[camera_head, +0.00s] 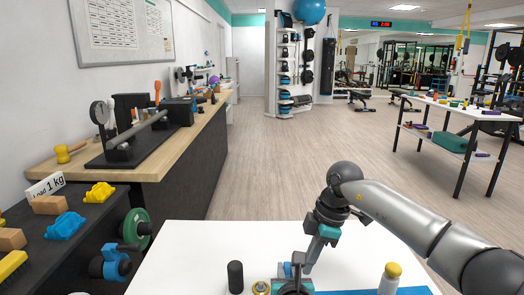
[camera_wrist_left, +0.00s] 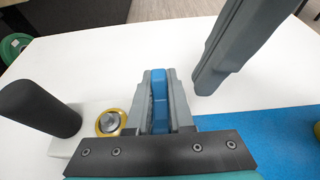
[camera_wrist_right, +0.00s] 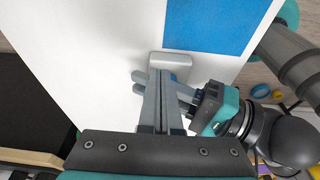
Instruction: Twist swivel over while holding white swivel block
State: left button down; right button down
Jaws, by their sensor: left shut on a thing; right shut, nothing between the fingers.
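In the left wrist view a black upright grip (camera_wrist_left: 38,108) and a gold ring with a silver centre (camera_wrist_left: 110,122) sit on the white swivel block (camera_wrist_left: 66,142). The grip (camera_head: 235,276) and ring (camera_head: 261,288) also show in the head view. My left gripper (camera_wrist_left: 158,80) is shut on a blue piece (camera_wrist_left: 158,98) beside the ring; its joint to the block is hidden. My right gripper (camera_head: 307,268) is shut and empty, pointing down just right of the left fingers. In the right wrist view its fingertips (camera_wrist_right: 160,75) overlap a pale rounded block (camera_wrist_right: 178,62); contact is unclear.
A blue mat (camera_wrist_left: 265,130) lies right of the block on the white table (camera_head: 205,240). A yellow-capped bottle (camera_head: 389,278) stands at the right. A dark shelf with a blue putty lump (camera_head: 65,226) is at left. The table's back left is clear.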

jog(key=shift+d, duration=0.1)
jog(key=shift+w+d, duration=0.15)
jog(key=shift+d, duration=0.1)
jog(key=shift+r, duration=0.15)
jog(key=v, duration=0.2)
jog(key=a+v, duration=0.1)
jog(key=v, duration=0.2)
jog(key=shift+a+r, duration=0.1)
jog(key=shift+r, duration=0.35)
jog(key=shift+s+f, duration=0.75)
jog(key=shift+f, duration=0.25)
jog(key=shift+s+f, duration=0.7)
jog(key=shift+f, duration=0.3)
jog(key=shift+s+f, duration=0.75)
jog(key=shift+f, duration=0.3)
